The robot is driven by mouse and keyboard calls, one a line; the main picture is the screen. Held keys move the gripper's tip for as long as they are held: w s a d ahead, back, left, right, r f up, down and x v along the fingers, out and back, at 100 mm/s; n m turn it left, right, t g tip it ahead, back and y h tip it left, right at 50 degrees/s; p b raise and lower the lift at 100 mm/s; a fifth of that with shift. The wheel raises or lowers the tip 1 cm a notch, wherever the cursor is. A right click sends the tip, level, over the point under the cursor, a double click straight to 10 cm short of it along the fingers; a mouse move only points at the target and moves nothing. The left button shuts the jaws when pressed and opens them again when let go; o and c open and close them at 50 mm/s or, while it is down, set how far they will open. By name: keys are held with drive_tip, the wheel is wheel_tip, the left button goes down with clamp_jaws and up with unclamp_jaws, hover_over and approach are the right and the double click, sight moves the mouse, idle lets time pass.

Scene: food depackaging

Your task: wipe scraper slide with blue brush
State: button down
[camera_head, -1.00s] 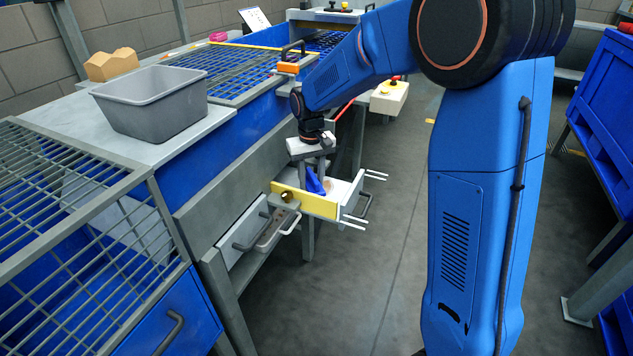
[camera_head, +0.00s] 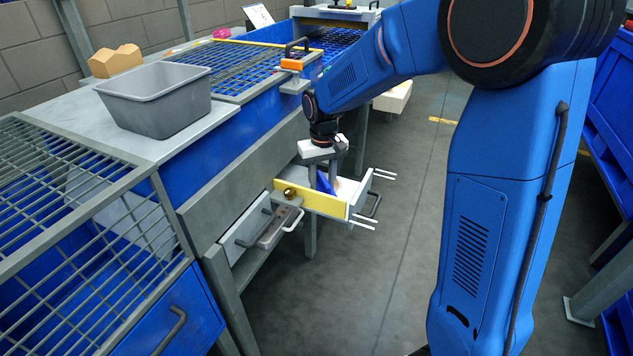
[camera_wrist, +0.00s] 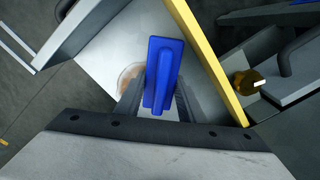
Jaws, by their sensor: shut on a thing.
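The scraper slide is a pale, drawer-like tray with a yellow edge (camera_head: 312,199), pulled out from the side of the workbench. In the wrist view its pale inner surface (camera_wrist: 105,62) carries a round brownish smear, partly hidden by a finger. My gripper (camera_head: 326,170) points down into the slide and is shut on the blue brush (camera_head: 325,183). The brush also shows in the wrist view (camera_wrist: 163,72), between my fingers (camera_wrist: 158,102), beside the smear. Whether the brush touches the slide's surface cannot be told.
A grey bin (camera_head: 155,98) stands on the bench top, with a tan box (camera_head: 115,61) behind it. Metal grates cover blue bays.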

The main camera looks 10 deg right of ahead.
drive_tip(key=shift+s+d+f, duration=0.1)
drive_tip(key=shift+s+d, duration=0.55)
drive_tip(key=shift+d, duration=0.2)
drive_tip(key=shift+s+d, duration=0.65)
drive_tip(key=shift+d, duration=0.2)
drive_tip(key=shift+r, duration=3.1)
wheel_tip(320, 180, up, 3)
drive_tip(key=shift+w, duration=0.1)
